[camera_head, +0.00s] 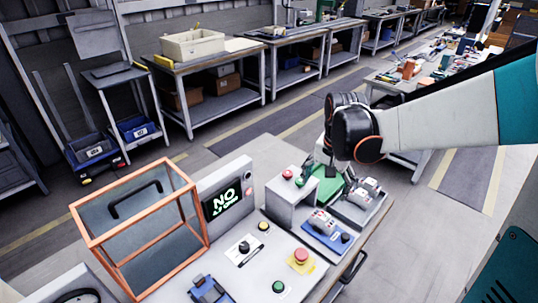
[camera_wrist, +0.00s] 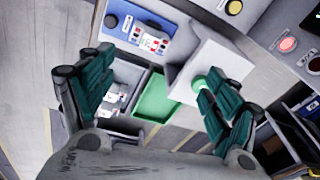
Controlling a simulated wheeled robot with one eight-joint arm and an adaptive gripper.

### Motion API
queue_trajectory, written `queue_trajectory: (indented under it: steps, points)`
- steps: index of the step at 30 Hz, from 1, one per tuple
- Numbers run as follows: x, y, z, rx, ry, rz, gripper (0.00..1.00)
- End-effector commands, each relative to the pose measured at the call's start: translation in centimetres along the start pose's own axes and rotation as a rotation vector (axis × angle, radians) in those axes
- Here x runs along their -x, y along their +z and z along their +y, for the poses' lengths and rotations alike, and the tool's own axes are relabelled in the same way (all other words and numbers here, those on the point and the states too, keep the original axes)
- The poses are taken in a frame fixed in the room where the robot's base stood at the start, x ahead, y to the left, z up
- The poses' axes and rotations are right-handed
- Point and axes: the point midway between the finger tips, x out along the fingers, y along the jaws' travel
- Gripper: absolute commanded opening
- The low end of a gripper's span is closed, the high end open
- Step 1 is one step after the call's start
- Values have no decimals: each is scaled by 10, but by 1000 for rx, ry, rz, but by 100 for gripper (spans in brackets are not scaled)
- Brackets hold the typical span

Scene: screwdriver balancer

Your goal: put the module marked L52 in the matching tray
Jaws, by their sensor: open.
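My gripper (camera_head: 328,160) hangs over the far right of the workbench, above the green tray. In the wrist view my gripper (camera_wrist: 153,70) has its teal fingers spread wide with nothing between them. The green tray (camera_head: 325,188) looks empty, also in the wrist view (camera_wrist: 155,98). A grey tray (camera_head: 350,211) holds several pale modules (camera_head: 368,188), partly hidden by a finger in the wrist view. I cannot read L52 on any module.
A white raised box with a red button (camera_head: 287,174) stands beside the green tray. A display panel (camera_head: 222,203), an orange-framed clear case (camera_head: 140,225) and a red stop button (camera_head: 301,256) are to the left and front. Labelled blue bins (camera_head: 92,150) stand farther back.

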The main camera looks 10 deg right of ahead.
Motion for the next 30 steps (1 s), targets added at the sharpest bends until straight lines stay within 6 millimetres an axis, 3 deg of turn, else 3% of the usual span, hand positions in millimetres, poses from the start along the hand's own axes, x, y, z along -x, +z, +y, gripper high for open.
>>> queue_trajectory:
  steps: [3,10,14,24,30]
  points:
    - [-27,-18,1,-95,37,-46,82]
    - [-58,-33,5,-203,82,-96,82]
    - [-68,-34,7,-220,89,-104,82]
    - [-128,-27,12,-219,89,-104,82]
    - [-147,-24,13,-219,88,-103,82]
